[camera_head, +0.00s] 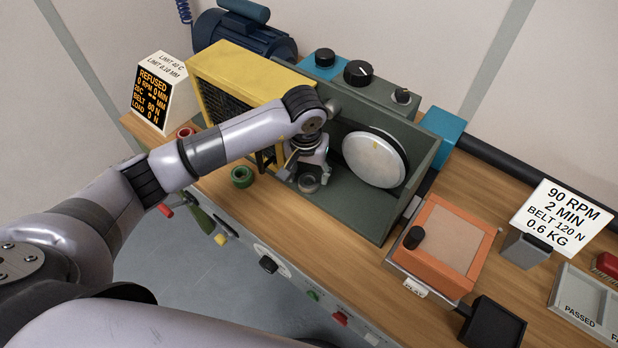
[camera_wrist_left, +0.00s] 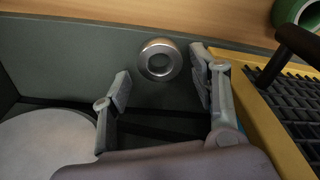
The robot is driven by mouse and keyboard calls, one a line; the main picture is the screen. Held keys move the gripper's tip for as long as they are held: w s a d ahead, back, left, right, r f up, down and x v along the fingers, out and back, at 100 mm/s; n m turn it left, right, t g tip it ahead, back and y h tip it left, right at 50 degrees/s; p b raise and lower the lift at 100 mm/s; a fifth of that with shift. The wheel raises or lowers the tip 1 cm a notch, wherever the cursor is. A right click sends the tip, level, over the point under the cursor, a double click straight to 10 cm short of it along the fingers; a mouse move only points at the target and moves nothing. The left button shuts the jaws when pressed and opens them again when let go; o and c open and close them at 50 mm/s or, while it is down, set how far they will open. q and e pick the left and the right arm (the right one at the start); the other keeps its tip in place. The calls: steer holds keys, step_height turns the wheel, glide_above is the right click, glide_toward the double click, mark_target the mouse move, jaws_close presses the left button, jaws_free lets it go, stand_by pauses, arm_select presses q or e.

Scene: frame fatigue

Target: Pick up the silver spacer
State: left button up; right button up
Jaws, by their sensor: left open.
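The silver spacer (camera_wrist_left: 160,60) is a thick metal ring with a round hole. In the left wrist view it lies on a dark grey-green surface, just beyond my left gripper's fingertips. My left gripper (camera_wrist_left: 163,87) is open, one finger on each side of the line toward the ring, and nothing is between the fingers. In the head view my left gripper (camera_head: 299,177) points down inside the grey-green housing, and the spacer (camera_head: 309,183) shows partly beneath it. My right gripper is not in view.
A yellow guard (camera_head: 245,80) stands close beside the gripper. A pale disc (camera_head: 375,160) stands inside the housing (camera_head: 415,185). A green ring (camera_head: 242,177) and a red ring (camera_head: 185,132) are on the wooden bench. An orange box (camera_head: 440,245) is to the right.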

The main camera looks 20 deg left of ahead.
arm_select(q)
steer(key=shift+w+f, duration=0.15)
steer(key=shift+f, duration=0.55)
steer(key=shift+w+f, duration=0.1)
steer(key=shift+f, duration=0.6)
steer(key=shift+c, duration=0.4)
steer(key=c, duration=0.9)
steer(key=shift+r, duration=0.1)
